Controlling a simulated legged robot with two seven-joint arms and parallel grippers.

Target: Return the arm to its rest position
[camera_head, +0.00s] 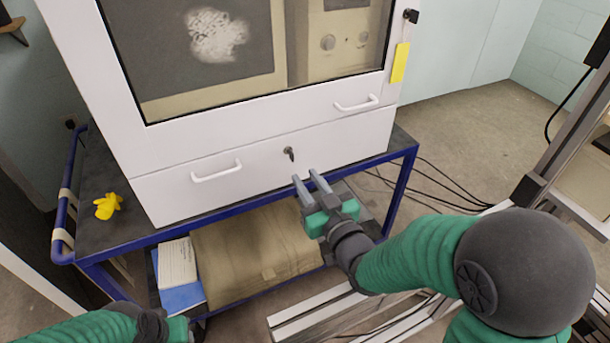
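My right arm (420,255) reaches in from the lower right. Its gripper (305,176) is in front of the white cabinet's lower panel, just below and right of a dark key or lock (289,153). Its two grey fingers are apart, with nothing visible between them. It appears clear of the lock, though the exact depth gap is hard to judge. My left arm (85,329) lies at the bottom left edge. The end of its gripper (178,329) is partly cut off by the frame, and its fingers cannot be made out.
The white cabinet (160,200) stands on a blue-framed cart (402,190). Its front has two white handles (217,171) (357,104) and a window. A yellow object (108,206) lies on the cart's left top. A metal frame (565,140) stands at right; cables cross the floor.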

